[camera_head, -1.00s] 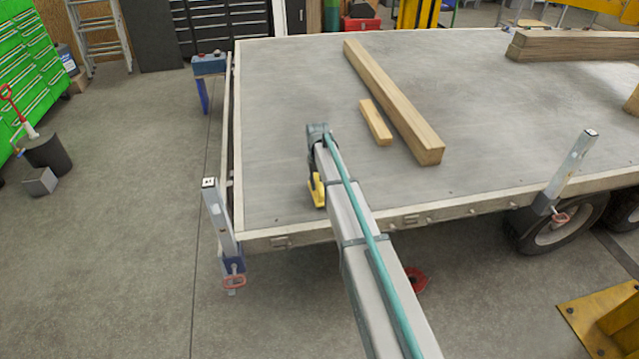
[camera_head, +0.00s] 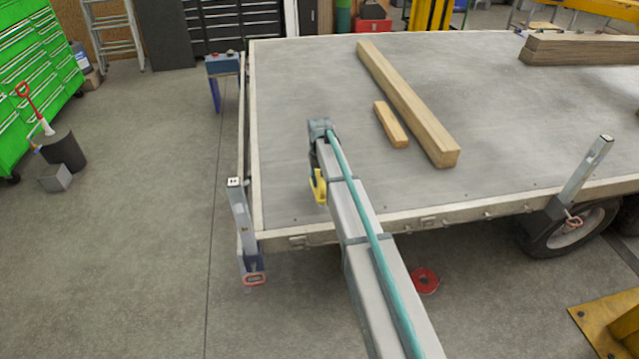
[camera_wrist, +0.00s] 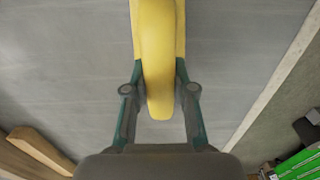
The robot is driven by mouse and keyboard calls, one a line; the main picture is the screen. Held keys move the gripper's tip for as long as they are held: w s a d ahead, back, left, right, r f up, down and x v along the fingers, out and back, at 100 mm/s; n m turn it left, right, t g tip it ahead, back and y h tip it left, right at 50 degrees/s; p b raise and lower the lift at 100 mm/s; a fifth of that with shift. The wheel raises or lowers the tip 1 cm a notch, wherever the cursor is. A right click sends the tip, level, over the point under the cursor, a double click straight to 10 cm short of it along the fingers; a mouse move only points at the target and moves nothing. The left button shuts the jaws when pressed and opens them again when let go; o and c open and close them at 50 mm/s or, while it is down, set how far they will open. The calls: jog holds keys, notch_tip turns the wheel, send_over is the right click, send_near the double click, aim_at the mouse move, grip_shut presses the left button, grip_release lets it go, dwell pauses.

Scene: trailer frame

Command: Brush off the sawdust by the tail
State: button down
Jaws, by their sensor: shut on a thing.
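My gripper (camera_wrist: 160,68) is shut on a yellow handle (camera_wrist: 159,30), which I take to be the brush's. The handle runs up out of the wrist view, so any bristles are hidden. In the head view the yellow piece (camera_head: 318,188) shows just left of my arm, over the near left corner of the grey trailer deck (camera_head: 290,90). My gripper's fingers are hidden there behind my arm. I cannot make out any sawdust on the deck in either view.
A long timber beam (camera_head: 405,100) and a short wood block (camera_head: 391,125) lie on the deck right of my arm. More timber (camera_head: 580,48) lies at the far right. Upright posts (camera_head: 241,215) (camera_head: 585,170) stand at the deck's edge. The deck left of the block is clear.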

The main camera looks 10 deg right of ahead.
jog(key=shift+r+p, duration=1)
jog(key=shift+r, duration=1.4)
jog(key=shift+a+f, duration=0.1)
